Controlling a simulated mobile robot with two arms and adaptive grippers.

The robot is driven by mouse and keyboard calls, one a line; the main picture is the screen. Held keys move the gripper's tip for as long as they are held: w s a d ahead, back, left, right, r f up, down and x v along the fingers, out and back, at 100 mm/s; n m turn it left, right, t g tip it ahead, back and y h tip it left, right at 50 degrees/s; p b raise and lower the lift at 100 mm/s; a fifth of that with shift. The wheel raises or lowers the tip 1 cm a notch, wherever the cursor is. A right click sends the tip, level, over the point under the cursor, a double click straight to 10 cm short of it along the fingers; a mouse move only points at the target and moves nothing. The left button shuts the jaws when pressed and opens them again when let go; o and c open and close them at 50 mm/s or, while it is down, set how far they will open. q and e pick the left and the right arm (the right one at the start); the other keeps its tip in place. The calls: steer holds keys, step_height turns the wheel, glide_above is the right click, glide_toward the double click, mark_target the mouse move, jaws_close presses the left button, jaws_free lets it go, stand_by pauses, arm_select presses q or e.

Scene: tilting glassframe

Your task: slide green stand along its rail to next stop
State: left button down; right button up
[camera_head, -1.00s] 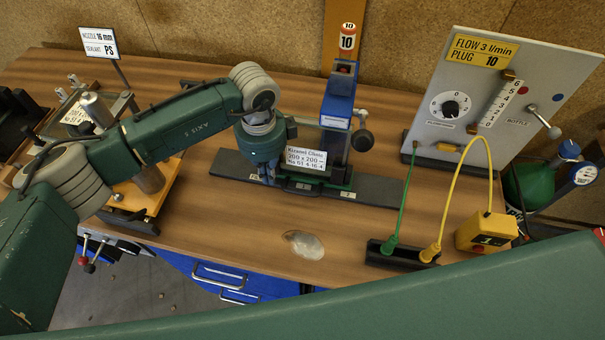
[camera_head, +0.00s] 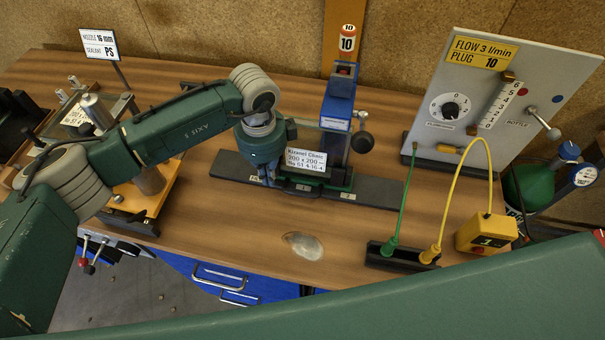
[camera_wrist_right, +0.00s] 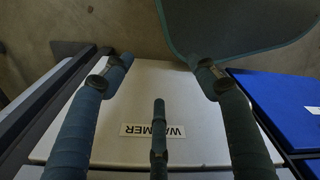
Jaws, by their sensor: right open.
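The green stand (camera_head: 341,181) sits on a dark grey rail (camera_head: 375,193) that lies across the table. It carries a blue upright (camera_head: 339,100), a clear pane and a white label card (camera_head: 306,162). Small stop plates show along the rail's front. My left gripper (camera_head: 267,178) points down at the left side of the stand, close to the rail. Its fingers are small and partly hidden, so I cannot tell whether they touch the stand or are closed. My right gripper (camera_wrist_right: 159,75) is open and empty above a white box (camera_wrist_right: 190,110) marked WARMER.
A grey flow panel (camera_head: 520,85) stands at the back right, with a green hose and a yellow hose (camera_head: 447,200) in front. A yellow box (camera_head: 486,233) is beside them. An orange-based fixture (camera_head: 150,200) stands left. The front middle of the table is mostly clear.

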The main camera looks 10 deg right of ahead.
arm_select(q)
steer(key=shift+f+b, duration=2.2)
steer(key=shift+f, duration=0.6)
